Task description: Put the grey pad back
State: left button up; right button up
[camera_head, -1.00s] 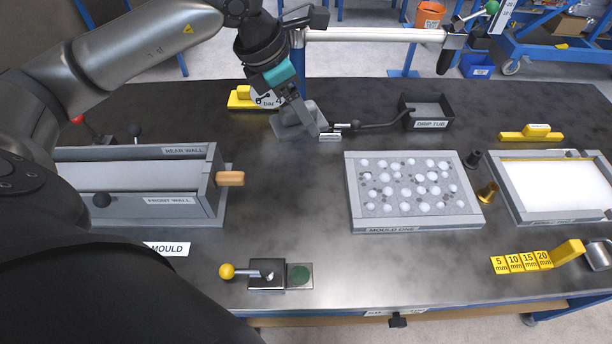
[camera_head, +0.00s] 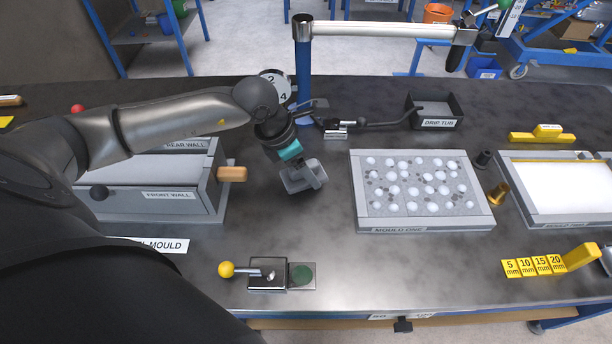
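The grey pad (camera_head: 298,182) is a small flat grey block. It hangs tilted at my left gripper (camera_head: 302,172), above the dark table between the walled trough and mould one. The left gripper appears shut on it, though the fingers and pad are close in colour and the contact is partly hidden. My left arm reaches in from the left, over the trough. My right gripper is not in view.
The trough (camera_head: 150,203) with an orange handle is at left. Mould one (camera_head: 425,229), holding white balls, is at right. A yellow-knobbed lever block (camera_head: 268,274) beside a green-spotted plate (camera_head: 301,286) sits in front. The drip tub (camera_head: 440,124) and blue post (camera_head: 303,75) are behind.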

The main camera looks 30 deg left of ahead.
pick_arm(q)
jog(key=shift+f, duration=1.55)
jog(key=shift+b, duration=0.3)
jog(key=o, duration=1.2)
jog(key=shift+f, duration=0.1)
jog(key=shift+o, duration=0.2)
jog(key=shift+r, duration=0.3)
jog(key=p+v, duration=0.2)
jog(key=v, duration=0.9)
jog(key=shift+s+r, duration=0.1)
jog(key=shift+r, duration=0.25)
